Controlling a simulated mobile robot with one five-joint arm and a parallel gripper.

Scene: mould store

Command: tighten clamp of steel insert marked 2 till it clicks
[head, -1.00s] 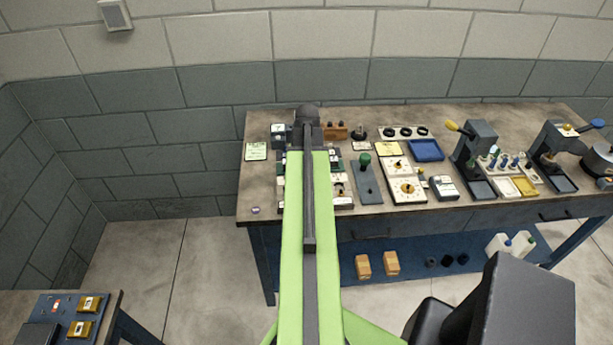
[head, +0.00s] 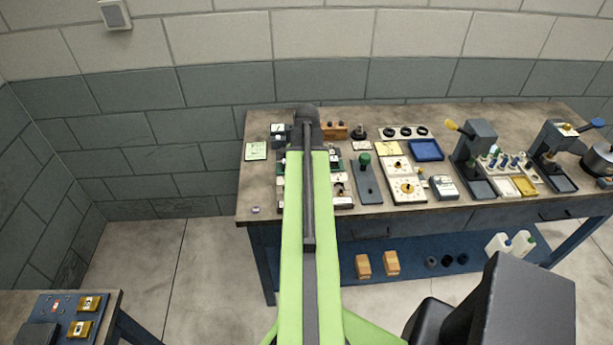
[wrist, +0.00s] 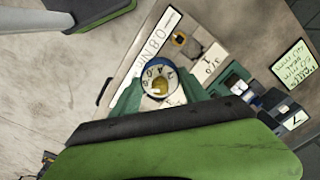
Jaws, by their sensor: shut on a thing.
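In the wrist view, my gripper (wrist: 158,92) has its green fingers shut on a round knob (wrist: 157,78) with a blue rim, a white marked face and a yellowish centre. The knob sits by a pale lettered plate (wrist: 160,34). I cannot read a 2 on any of these, so I cannot tell which one is the steel insert marked 2. In the head view my arm hides the gripper and the knob.
In the head view, a green-knobbed plate (head: 368,183), white dial panel (head: 405,188) and blue tray (head: 426,150) stand to the right on the bench (head: 262,182).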

